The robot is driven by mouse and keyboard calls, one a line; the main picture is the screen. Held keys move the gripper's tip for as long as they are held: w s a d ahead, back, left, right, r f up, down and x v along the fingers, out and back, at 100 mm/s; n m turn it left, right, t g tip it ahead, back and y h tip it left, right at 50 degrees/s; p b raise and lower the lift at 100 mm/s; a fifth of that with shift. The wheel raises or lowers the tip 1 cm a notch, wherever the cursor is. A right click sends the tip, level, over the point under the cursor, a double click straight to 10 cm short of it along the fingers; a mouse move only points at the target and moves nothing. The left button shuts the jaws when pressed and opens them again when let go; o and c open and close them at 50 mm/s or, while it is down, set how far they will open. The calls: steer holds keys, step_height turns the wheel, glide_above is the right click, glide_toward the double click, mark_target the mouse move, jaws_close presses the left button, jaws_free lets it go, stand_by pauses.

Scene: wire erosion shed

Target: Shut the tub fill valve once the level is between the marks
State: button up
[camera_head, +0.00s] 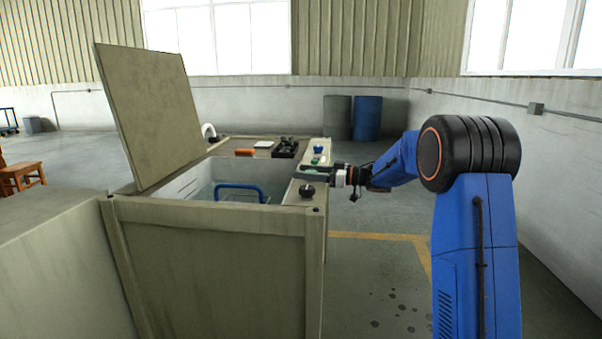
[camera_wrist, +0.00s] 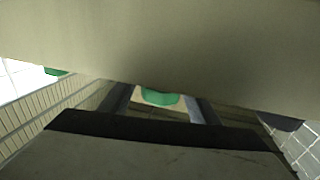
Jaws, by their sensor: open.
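The beige tub (camera_head: 215,214) stands open, with its lid (camera_head: 150,110) tilted up at the left. Pale water (camera_head: 203,191) shows inside; I cannot make out the level marks. On the tub's right ledge are a black knob (camera_head: 307,190), a green part by my fingers and a blue-topped knob (camera_head: 318,149); which one is the fill valve I cannot tell. My gripper (camera_head: 302,172) reaches over this ledge from the right. In the wrist view its open fingers (camera_wrist: 160,92) stand on either side of a green knob (camera_wrist: 160,99). I cannot tell whether they touch it.
A blue-handled basket (camera_head: 225,187) sits in the tub. A black tray (camera_head: 285,148) and an orange item (camera_head: 244,152) lie on the back deck. A beige cabinet (camera_head: 55,270) adjoins at left. Two drums (camera_head: 367,118) stand far back. The floor right of the tub is clear.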

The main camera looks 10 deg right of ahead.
steer(key=shift+x, duration=0.85)
steer(key=c, duration=1.1)
steer(key=shift+o, duration=0.2)
steer(key=shift+m+t, duration=0.3)
steer(key=shift+t, duration=0.1)
steer(key=m+t+h, duration=0.2)
steer(key=t+h, duration=0.1)
steer(key=shift+w+d+m+t, duration=0.25)
steer(key=shift+w+m+t, duration=0.05)
steer(key=shift+w+m, duration=0.1)
steer(key=shift+w+d+m+t+h, duration=0.15)
steer(key=shift+d+m+t+h, duration=0.05)
steer(key=shift+m+t+h, duration=0.55)
steer(key=shift+w+d+m+t+h, duration=0.1)
steer(key=shift+d+m+t+h, duration=0.1)
steer(key=shift+m+t+h, duration=0.6)
steer(key=shift+w+d+m+t+h, duration=0.2)
steer(key=shift+m+h, duration=0.25)
steer(key=shift+h, duration=0.6)
